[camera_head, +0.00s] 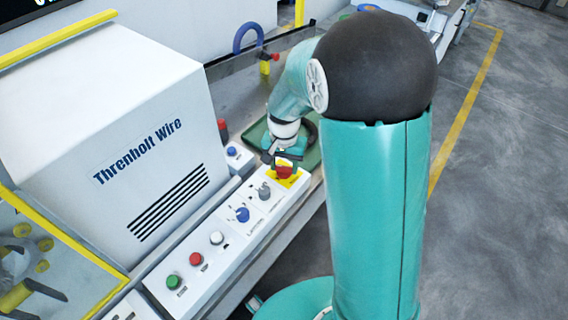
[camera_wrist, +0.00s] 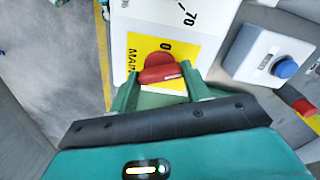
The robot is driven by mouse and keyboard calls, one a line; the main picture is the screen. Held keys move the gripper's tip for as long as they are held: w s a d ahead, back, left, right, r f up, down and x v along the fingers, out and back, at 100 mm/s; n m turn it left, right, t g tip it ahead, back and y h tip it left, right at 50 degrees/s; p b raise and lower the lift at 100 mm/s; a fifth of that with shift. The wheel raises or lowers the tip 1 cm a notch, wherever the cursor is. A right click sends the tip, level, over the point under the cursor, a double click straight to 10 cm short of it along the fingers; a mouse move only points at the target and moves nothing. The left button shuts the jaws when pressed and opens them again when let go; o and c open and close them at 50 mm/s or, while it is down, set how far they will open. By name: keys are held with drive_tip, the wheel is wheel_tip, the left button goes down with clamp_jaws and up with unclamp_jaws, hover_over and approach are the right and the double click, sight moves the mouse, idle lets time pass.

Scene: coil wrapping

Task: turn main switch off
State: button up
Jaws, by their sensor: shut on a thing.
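The main switch is a red rotary knob (camera_wrist: 160,69) on a yellow plate (camera_wrist: 190,50) marked "MAIN" and "0" in the wrist view. In the head view the red knob (camera_head: 284,173) sits at the far end of the white control panel, partly covered by my gripper. My gripper (camera_wrist: 162,88) has its two green fingers on either side of the knob and is shut on it. The knob's handle lies nearly crosswise in the wrist view, with a pale mark on its right part. The lower part of the knob is hidden.
The panel carries a grey knob (camera_head: 264,192), a blue knob (camera_head: 242,214), and white (camera_head: 216,238), red (camera_head: 196,259) and green (camera_head: 173,282) buttons. A box with a blue button (camera_wrist: 286,67) stands beside the switch. A green tray (camera_head: 312,152) lies behind my gripper.

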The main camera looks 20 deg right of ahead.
sight(284, 166)
drive_tip(key=n, duration=1.3)
idle(0.6)
drive_tip(key=o, duration=1)
drive_tip(key=shift+r, duration=0.15)
wheel_tip(284, 166, up, 14)
drive_tip(key=shift+f, duration=0.2)
